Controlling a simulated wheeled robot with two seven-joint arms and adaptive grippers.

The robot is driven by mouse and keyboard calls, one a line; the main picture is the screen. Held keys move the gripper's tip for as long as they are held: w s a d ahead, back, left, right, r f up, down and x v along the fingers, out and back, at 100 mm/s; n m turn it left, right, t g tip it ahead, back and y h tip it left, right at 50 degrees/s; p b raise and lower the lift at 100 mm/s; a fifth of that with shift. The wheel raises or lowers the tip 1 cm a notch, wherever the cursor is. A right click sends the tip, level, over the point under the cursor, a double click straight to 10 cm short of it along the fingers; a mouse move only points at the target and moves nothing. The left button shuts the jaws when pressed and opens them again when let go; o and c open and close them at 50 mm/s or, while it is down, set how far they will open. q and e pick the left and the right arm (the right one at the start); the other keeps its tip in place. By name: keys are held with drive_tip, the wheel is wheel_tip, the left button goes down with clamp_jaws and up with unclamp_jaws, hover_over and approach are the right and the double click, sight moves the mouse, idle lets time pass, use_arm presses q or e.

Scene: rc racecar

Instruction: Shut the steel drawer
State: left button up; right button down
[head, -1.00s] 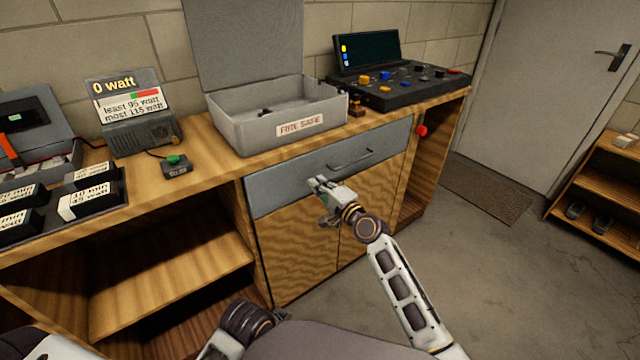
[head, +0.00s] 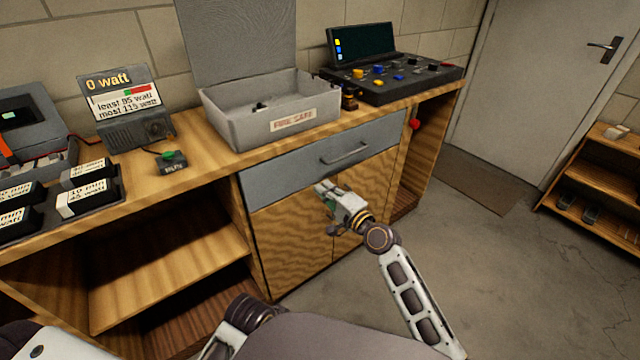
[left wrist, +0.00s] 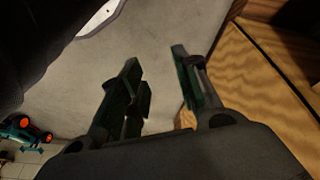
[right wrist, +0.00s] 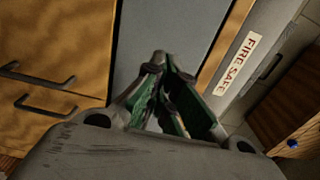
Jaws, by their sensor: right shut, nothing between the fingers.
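The steel drawer (head: 290,172) is a wide grey front with a bar handle (head: 345,154), set under the wooden bench top. Its front looks flush, or nearly flush, with the cabinet; a small gap cannot be ruled out. My right gripper (head: 322,188) is shut and empty, in front of the drawer's lower edge and left of the handle. In the right wrist view its closed fingertips (right wrist: 160,58) point toward the grey drawer front (right wrist: 165,28); contact cannot be told. My left gripper (left wrist: 156,60) is open and empty over the floor, beside the wooden cabinet.
An open grey fire safe (head: 270,120) stands on the bench above the drawer. A black control console (head: 400,82) is to its right, a watt display (head: 122,100) to its left. Wooden cabinet doors (head: 290,245) lie below the drawer. The floor (head: 470,270) at right is clear.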

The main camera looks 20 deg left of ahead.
use_arm(q)
drive_tip(key=shift+p+x, duration=0.35)
drive_tip(key=shift+x, duration=0.4)
use_arm(e)
drive_tip(key=v, duration=0.5)
use_arm(q)
drive_tip(key=shift+a+r, duration=0.1)
drive_tip(key=shift+a, duration=0.05)
